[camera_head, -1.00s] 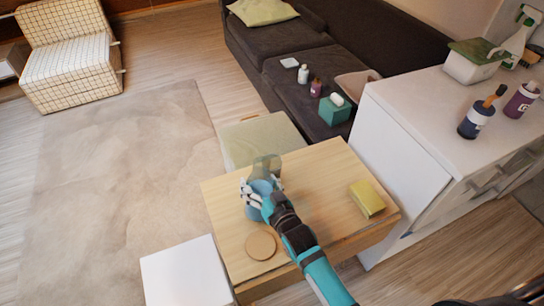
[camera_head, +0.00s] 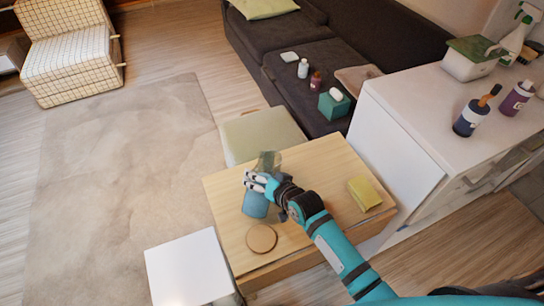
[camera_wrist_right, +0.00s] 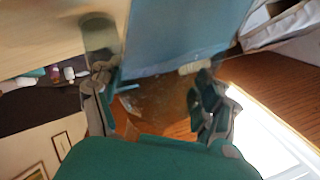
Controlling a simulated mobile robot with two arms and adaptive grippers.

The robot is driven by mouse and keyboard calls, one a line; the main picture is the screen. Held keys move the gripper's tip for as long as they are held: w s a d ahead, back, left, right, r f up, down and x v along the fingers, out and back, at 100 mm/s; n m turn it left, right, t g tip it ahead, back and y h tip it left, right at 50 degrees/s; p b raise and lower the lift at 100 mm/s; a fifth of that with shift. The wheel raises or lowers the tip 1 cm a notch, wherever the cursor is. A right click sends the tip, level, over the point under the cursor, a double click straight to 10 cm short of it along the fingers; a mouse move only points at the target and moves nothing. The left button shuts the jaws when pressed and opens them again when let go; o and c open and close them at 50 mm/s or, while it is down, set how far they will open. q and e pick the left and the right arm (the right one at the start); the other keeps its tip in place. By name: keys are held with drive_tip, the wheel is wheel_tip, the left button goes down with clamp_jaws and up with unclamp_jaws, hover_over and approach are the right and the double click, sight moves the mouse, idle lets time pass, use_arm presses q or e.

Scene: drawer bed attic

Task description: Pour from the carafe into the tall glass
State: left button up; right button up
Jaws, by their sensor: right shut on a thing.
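The carafe (camera_head: 255,204) is blue below and stands, or is held close above, the wooden table; I cannot tell if its base touches. My right gripper (camera_head: 260,181) is shut around its upper part. In the right wrist view the carafe's blue body (camera_wrist_right: 185,35) fills the top, and a clear part shows between the fingers (camera_wrist_right: 155,105). The tall glass (camera_head: 268,160) is greenish and see-through, just behind the gripper near the table's far edge, partly hidden. It also shows in the wrist view (camera_wrist_right: 99,36), left of the carafe. My left gripper is out of view.
The table (camera_head: 310,190) also bears a round coaster (camera_head: 261,239) in front and a yellow block (camera_head: 365,194) at right. A white box-like stand (camera_head: 188,268) is front left, a pale stool (camera_head: 262,136) behind, a white cabinet (camera_head: 400,135) at right.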

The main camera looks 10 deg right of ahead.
drive_tip(key=shift+s+a+r+m+g+p, duration=0.1)
drive_tip(key=shift+s+r+m+g+p, duration=0.1)
drive_tip(key=shift+r+m+g+p, duration=0.3)
idle(0.9)
drive_tip(key=shift+s+a+r+m+g+y, duration=0.1)
drive_tip(key=shift+r+m+g+y, duration=0.15)
drive_tip(key=shift+g+y, duration=0.4)
idle(0.7)
drive_tip(key=shift+s+f+m+g, duration=0.1)
drive_tip(key=shift+f+m+g, duration=0.1)
drive_tip(key=shift+m+g, duration=0.4)
idle(0.7)
drive_tip(key=shift+r+g, duration=0.2)
drive_tip(key=shift+g, duration=0.15)
drive_tip(key=shift+w+d+r+m+g+y+p, duration=0.2)
drive_tip(key=shift+w+r+m+g+y+p, duration=0.3)
drive_tip(key=shift+p, duration=1.05)
idle(2.0)
